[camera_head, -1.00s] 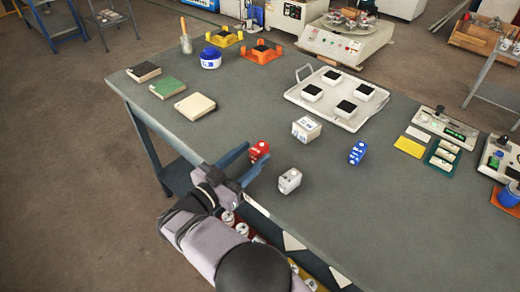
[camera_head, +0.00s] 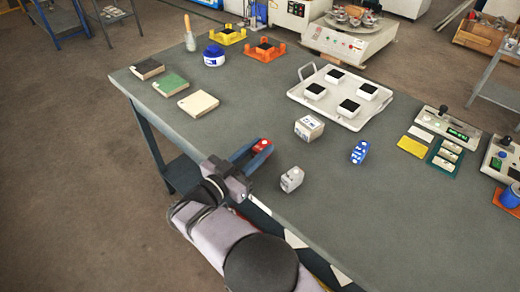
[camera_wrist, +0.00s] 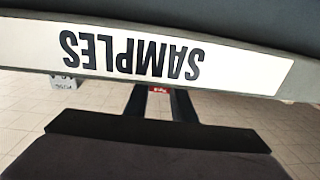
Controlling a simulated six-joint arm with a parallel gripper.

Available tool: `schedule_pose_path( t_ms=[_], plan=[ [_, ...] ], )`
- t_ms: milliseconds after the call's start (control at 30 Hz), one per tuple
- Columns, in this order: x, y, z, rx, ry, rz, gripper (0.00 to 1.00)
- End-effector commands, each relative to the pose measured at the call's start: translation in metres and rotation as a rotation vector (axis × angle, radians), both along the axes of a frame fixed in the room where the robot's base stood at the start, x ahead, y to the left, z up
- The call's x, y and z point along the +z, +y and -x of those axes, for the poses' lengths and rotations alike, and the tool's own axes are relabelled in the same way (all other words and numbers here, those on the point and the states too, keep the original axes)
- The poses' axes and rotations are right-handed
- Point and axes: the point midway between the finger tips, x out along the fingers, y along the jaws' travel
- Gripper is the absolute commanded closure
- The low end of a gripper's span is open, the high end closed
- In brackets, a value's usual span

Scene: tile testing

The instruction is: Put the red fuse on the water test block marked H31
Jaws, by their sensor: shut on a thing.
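My gripper (camera_head: 264,147) is shut on the red fuse (camera_head: 262,144) near the front edge of the workbench. The fuse sits between the two long dark fingers, which hide most of it. In the wrist view the red fuse (camera_wrist: 160,90) shows small between the fingers; I cannot tell whether it is clear of the bench. Several white blocks with black tops stand in a white tray (camera_head: 352,121). A yellow stand (camera_head: 227,37) and an orange stand (camera_head: 264,52) with dark pads stand at the back. I cannot read H31 on anything.
A grey-white fuse (camera_head: 291,179), a blue fuse (camera_head: 360,152) and a white box (camera_head: 309,128) stand to the right of my gripper. A blue-lidded jar (camera_head: 213,57) and several tiles (camera_head: 198,103) lie beyond. A SAMPLES label (camera_wrist: 140,50) crosses the wrist view.

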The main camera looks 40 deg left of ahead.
Motion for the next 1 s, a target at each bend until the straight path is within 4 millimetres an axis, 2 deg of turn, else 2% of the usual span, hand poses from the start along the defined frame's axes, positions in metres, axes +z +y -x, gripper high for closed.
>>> schedule_pose_path(
  t_ms=[167,600,733,1000],
  plan=[
    [0.016,0.0,0.0,0.0,-0.001,-0.004,1.0],
    [0.084,0.0,0.0,0.0,-0.001,-0.004,1.0],
    [0.095,0.0,0.0,0.0,-0.001,-0.002,1.0],
    [0.103,0.0,0.0,0.0,0.0,-0.001,1.0]
  ],
)
